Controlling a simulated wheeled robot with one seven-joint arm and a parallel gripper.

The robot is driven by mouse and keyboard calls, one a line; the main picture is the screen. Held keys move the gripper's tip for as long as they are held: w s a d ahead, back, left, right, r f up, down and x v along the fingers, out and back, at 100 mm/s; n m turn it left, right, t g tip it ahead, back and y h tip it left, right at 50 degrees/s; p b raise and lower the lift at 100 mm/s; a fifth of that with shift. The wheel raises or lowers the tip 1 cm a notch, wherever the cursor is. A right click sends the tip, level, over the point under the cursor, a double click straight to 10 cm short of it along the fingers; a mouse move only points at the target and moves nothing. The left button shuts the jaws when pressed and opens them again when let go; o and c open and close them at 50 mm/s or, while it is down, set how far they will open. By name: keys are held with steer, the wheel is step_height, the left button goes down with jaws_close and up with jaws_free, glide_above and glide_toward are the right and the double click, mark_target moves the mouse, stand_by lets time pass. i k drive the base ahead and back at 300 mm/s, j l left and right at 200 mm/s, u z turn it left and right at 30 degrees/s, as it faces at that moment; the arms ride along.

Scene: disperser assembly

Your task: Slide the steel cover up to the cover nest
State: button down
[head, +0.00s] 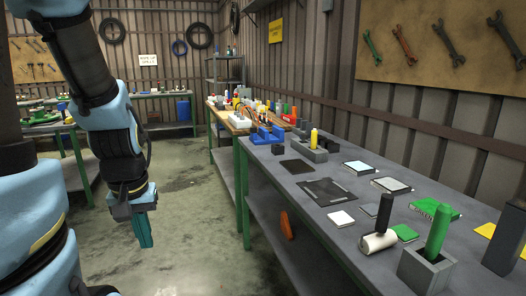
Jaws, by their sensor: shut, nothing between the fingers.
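My gripper (143,238), with teal fingers, hangs shut and empty over the floor at the left of the bench, pointing down. It is well apart from everything on the bench. Several flat pieces lie on the grey bench top: a pale plate (362,167) on a dark base, a second pale plate (391,184) nearer, and a small white square (342,218). I cannot tell which is the steel cover. Two dark flat pieces, a smaller one (297,168) and a larger one (326,191), lie left of the plates. I cannot tell which thing is the cover nest.
A yellow bottle (314,138) stands in a grey holder farther back. The floor left of the bench is clear.

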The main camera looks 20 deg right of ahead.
mark_target(294, 166)
steer(key=i+j, duration=0.1)
steer(key=i, duration=1.8)
steer(key=i+z, duration=0.75)
steer(key=i, duration=0.15)
steer(key=i+j+z, duration=0.35)
steer(key=i+l, duration=0.05)
